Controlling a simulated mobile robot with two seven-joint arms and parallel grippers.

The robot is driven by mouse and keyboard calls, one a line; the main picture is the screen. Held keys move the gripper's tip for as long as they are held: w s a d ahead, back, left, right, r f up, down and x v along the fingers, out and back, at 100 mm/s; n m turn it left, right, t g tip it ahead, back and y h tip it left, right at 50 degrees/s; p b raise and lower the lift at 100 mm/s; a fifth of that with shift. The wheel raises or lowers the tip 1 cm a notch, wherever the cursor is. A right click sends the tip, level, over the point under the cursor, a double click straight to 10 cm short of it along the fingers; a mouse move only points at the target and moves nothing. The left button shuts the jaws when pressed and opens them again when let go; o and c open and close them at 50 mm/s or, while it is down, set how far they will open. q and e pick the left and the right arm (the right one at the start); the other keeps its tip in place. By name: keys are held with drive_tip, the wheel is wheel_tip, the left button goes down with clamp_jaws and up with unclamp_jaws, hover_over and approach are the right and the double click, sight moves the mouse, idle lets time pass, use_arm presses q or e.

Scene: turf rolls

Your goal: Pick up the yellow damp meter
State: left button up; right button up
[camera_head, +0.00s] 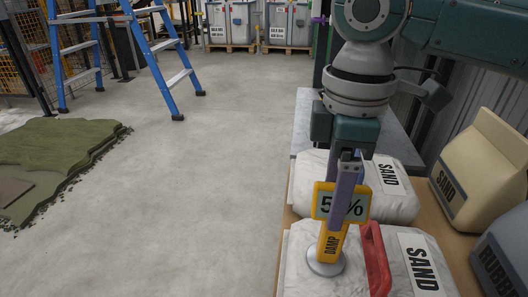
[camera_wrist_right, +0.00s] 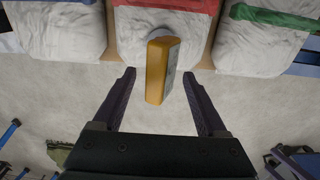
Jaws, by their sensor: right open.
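The yellow damp meter (camera_head: 329,241) stands upright on a round pale foot on the near white sand bag, with a display reading partly hidden and the word DAMP below. My right gripper (camera_head: 345,215) reaches down in front of the meter and covers the middle of its display. In the right wrist view the meter (camera_wrist_right: 156,75) stands between the two purple fingers (camera_wrist_right: 162,76), with a gap on each side. The jaws are open and hold nothing. My left gripper is not in view.
The near sand bag (camera_head: 415,262) has a red strap (camera_head: 376,258); another sand bag (camera_head: 385,190) lies behind it. A tan sand sack (camera_head: 478,165) and a grey rubber bag (camera_head: 505,245) stand at right. A blue stepladder (camera_head: 160,50) and turf (camera_head: 55,155) are left. The middle floor is clear.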

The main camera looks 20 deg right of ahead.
drive_tip(key=b, duration=0.3)
hover_over(326, 258)
drive_tip(key=w+d, duration=0.1)
wheel_tip(326, 258, down, 6)
drive_tip(key=shift+r, duration=0.1)
drive_tip(key=shift+r+p, duration=0.1)
drive_tip(key=shift+p, duration=0.2)
drive_tip(key=shift+d, duration=0.1)
clamp_jaws()
drive_tip(key=shift+w, duration=0.1)
